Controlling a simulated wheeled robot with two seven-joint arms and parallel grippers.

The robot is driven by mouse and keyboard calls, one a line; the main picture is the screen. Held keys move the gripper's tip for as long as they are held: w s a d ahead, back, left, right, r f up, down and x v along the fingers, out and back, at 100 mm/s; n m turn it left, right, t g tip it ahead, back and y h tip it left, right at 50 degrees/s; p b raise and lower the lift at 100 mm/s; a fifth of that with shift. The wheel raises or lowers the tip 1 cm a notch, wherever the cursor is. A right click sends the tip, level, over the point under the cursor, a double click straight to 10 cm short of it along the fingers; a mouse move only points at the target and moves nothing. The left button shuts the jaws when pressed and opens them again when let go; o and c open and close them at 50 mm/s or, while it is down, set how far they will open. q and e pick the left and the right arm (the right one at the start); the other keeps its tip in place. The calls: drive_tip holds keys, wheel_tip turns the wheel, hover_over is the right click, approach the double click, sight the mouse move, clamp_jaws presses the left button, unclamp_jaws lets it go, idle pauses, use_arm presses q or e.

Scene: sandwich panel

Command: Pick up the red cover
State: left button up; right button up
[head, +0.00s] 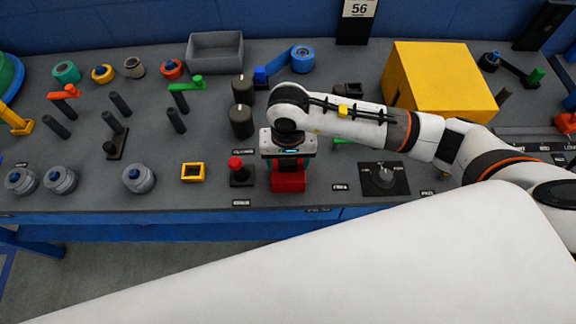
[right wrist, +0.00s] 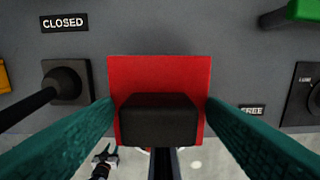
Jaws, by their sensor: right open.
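The red cover (head: 288,182) sits at the front edge of the grey panel, right of a red-topped black joystick. My right gripper (head: 289,160) is directly above it, pointing down. In the right wrist view the red cover (right wrist: 160,72) lies between the teal fingers (right wrist: 158,108), which are apart, one on each side. I cannot tell whether they touch it. A dark block (right wrist: 158,120) hides part of the cover's middle; I cannot tell if it belongs to the cover.
The red-topped joystick (head: 240,172) stands close left of the cover. A rotary knob (head: 384,178) is to the right. Two black cylinders (head: 242,105) stand behind. A large yellow box (head: 440,82) is at back right. My right forearm passes over the panel's right side.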

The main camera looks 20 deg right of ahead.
drive_tip(key=c, duration=1.1)
wheel_tip(320, 180, up, 9)
drive_tip(key=b, duration=0.2)
drive_tip(key=shift+w+b, duration=0.1)
drive_tip(key=shift+b, duration=0.2)
drive_tip(key=shift+r, duration=0.5)
drive_tip(key=shift+r, duration=0.1)
drive_tip(key=shift+r, duration=0.9)
